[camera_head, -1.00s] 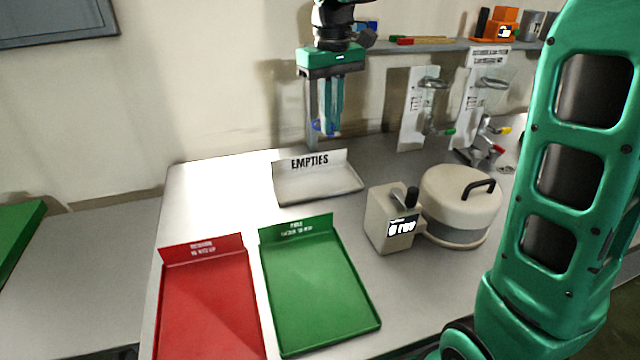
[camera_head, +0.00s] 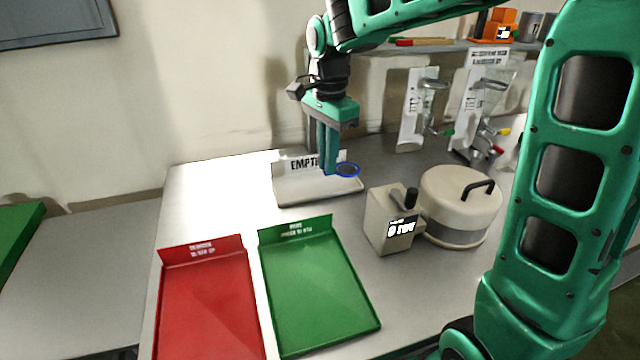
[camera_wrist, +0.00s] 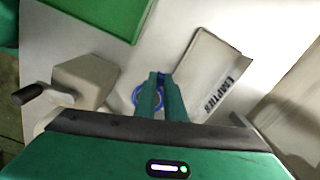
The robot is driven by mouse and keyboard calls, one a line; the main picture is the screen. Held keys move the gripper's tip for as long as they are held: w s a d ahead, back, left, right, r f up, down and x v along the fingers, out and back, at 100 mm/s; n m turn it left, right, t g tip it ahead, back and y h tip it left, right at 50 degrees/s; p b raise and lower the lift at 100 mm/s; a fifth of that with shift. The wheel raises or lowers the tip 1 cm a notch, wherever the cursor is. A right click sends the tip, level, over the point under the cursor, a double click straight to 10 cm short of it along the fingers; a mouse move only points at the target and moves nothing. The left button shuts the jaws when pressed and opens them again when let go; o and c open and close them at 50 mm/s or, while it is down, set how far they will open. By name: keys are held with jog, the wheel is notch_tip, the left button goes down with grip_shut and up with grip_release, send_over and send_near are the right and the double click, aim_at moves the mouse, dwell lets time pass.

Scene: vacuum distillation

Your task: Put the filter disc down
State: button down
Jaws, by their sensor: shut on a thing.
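The filter disc (camera_head: 347,170) shows as a blue ring at my fingertips in the head view. It also shows in the wrist view (camera_wrist: 136,98), partly hidden behind the fingers. My gripper (camera_head: 330,170) is shut on it and points down. In the head view the fingers overlap the right part of the white EMPTIES tray (camera_head: 290,190). In the wrist view the tray (camera_wrist: 205,68) lies to the right of the fingertips (camera_wrist: 163,80). I cannot tell the disc's exact height above the bench.
A red tray (camera_head: 205,310) and a green tray (camera_head: 318,290) lie empty at the front. A beige box with a crank (camera_head: 388,225) and a round lidded pot (camera_head: 460,205) stand right of them. Glassware stands (camera_head: 412,110) are at the back. Bare bench lies between these.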

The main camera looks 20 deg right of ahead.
jog(key=w+d+f, duration=0.1)
jog(key=w+f, duration=0.1)
jog(key=w, duration=0.1)
jog(key=w+f, duration=0.2)
jog(key=w, duration=0.2)
jog(key=w+d+f, duration=0.1)
jog(key=w+f, duration=0.2)
jog(key=w, duration=0.1)
jog(key=shift+w+d, duration=0.1)
jog(key=shift+d, duration=0.25)
jog(key=shift+f, duration=2.05)
jog(key=c, duration=2.2)
grip_release()
jog(key=shift+f, duration=0.1)
jog(key=o, duration=0.4)
jog(key=shift+c, duration=0.2)
notch_tip(320, 180, up, 12)
